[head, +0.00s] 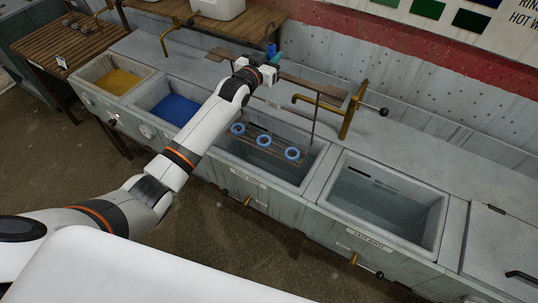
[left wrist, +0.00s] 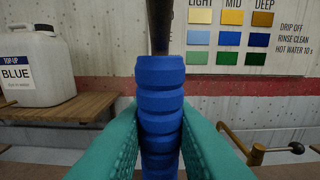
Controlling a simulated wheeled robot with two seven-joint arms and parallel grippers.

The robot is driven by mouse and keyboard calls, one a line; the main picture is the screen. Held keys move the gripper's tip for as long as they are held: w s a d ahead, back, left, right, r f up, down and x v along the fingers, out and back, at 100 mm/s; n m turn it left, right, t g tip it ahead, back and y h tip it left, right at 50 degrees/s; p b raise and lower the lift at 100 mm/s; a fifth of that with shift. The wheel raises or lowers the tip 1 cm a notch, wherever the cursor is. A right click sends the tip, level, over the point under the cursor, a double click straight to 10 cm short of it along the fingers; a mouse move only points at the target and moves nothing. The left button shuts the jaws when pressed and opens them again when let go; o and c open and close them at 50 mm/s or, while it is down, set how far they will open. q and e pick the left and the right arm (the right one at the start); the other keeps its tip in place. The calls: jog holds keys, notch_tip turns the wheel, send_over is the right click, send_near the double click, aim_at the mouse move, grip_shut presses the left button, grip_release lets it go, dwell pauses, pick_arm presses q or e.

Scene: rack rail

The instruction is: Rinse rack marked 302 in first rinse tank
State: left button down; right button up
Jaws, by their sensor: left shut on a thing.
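My left gripper (head: 273,62) is shut on a blue ridged handle (left wrist: 161,110), with a teal finger on each side of it in the left wrist view. The handle belongs to a rack with a brown top bar (head: 314,86) and thin uprights. Blue rings (head: 264,141) sit along its lower bar, within the opening of the third tank from the left (head: 318,160). I cannot tell whether the lower bar touches the water. My right gripper is out of view.
A yellow bath (head: 118,82) and a blue bath (head: 176,109) lie to the left. A tank labelled last rinse (head: 440,215) is to the right. Brass taps (head: 345,108) stand behind the tanks. A white jug (left wrist: 34,65) stands on a wooden shelf.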

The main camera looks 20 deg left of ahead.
pick_arm(q)
jog(key=shift+r, duration=0.15)
notch_tip(320, 180, down, 18)
jog(key=b, duration=1.3)
jog(key=shift+r+b, duration=0.25)
jog(key=shift+b, duration=0.15)
jog(key=shift+p+v, duration=0.75)
jog(key=shift+p, duration=0.05)
